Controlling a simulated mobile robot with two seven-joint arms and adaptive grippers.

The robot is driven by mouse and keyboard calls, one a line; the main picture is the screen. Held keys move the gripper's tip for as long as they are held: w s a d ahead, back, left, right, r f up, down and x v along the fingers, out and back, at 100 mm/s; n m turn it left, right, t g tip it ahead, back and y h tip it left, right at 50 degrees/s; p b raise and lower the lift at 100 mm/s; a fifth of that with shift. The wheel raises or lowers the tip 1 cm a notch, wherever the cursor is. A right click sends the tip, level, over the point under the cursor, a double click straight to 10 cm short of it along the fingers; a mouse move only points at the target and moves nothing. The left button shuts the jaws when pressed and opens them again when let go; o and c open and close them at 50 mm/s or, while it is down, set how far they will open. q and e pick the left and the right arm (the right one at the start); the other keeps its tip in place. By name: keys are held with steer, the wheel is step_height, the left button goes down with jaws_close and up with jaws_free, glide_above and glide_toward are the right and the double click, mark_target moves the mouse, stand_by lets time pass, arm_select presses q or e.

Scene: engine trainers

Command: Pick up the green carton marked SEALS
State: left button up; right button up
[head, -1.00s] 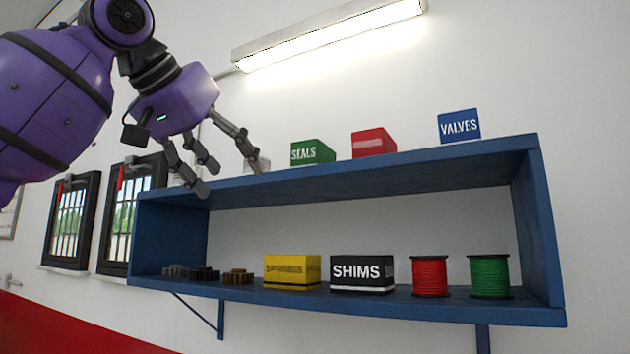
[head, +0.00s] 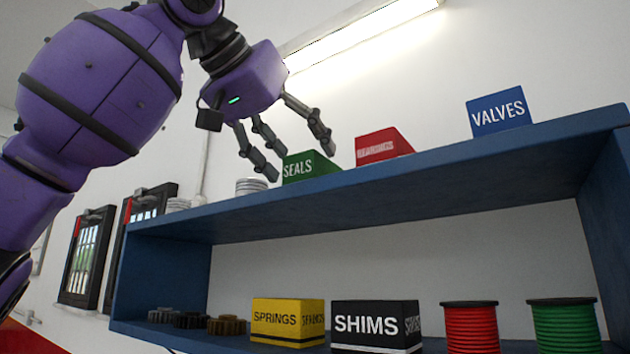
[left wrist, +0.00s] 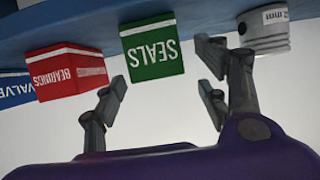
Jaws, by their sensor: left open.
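The green carton marked SEALS (head: 311,167) stands on the top board of the blue shelf (head: 400,171). My left gripper (head: 298,160) is open and empty, and in the head view its fingers overlap the carton's place from the near side and above. In the left wrist view the green carton (left wrist: 152,47) appears upside down, beyond the open fingers of the left gripper (left wrist: 165,95) and roughly between them. A gap shows between the fingertips and the carton there. My right gripper is not in view.
The red BEARINGS carton (head: 382,146) stands right of the green one, with the blue VALVES carton (head: 499,112) farther right. A white piston-like part (head: 251,186) stands close on the left. Below are the yellow SPRINGS carton (head: 287,322), black SHIMS carton (head: 375,325) and spools (head: 471,326).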

arm_select(q)
steer(key=x, duration=0.5)
steer(key=shift+w+d+f, duration=0.1)
steer(key=shift+d+f, duration=0.05)
steer(key=shift+d, duration=0.05)
steer(key=shift+a, duration=0.1)
steer(key=shift+c, duration=1)
steer(key=c, duration=1.4)
steer(key=shift+o, duration=0.2)
